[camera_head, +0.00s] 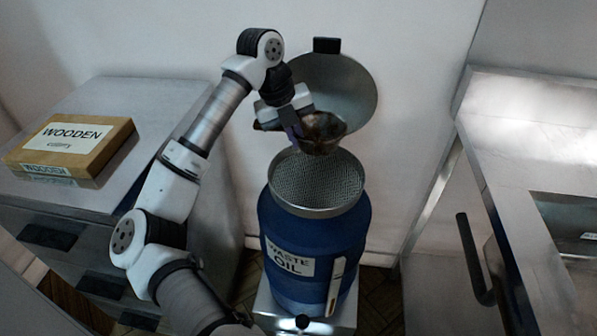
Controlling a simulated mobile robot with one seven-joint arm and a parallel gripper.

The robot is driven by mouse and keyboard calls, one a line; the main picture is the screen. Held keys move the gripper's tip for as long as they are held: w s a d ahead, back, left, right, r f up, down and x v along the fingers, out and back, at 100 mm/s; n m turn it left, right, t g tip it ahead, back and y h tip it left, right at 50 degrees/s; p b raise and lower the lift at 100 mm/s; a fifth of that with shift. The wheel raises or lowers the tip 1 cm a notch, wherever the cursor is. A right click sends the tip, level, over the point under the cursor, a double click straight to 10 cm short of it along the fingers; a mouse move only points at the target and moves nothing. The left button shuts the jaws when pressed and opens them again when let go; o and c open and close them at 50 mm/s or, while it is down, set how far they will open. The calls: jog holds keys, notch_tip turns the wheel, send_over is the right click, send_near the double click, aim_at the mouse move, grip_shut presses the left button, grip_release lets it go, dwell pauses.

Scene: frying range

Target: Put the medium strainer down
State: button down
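A dark brown, bowl-shaped vessel (324,133), which looks like the strainer, hangs above the blue waste oil barrel (282,237). My gripper (296,127) is at its left side and appears shut on it; the fingertips are partly hidden. The vessel looks slightly tilted, and its inside is dark. A round metal mesh strainer (318,182) sits in the barrel's open top, below the vessel and apart from it. I cannot tell from the picture which of the two is the medium one.
A round metal lid (345,85) stands raised behind the barrel. A wooden box (70,147) labelled "WOODEN" lies on the metal cabinet (150,110) at left. A metal counter (520,120) with a dark handle (473,260) stands at right. The cabinet top beside the box is bare.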

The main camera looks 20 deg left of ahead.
aim_at(301, 184)
notch_tip(301, 184, down, 12)
jog(key=shift+r+p, duration=0.25)
jog(key=shift+p, duration=0.15)
jog(key=shift+f, duration=0.15)
jog(key=c, duration=1.6)
grip_release()
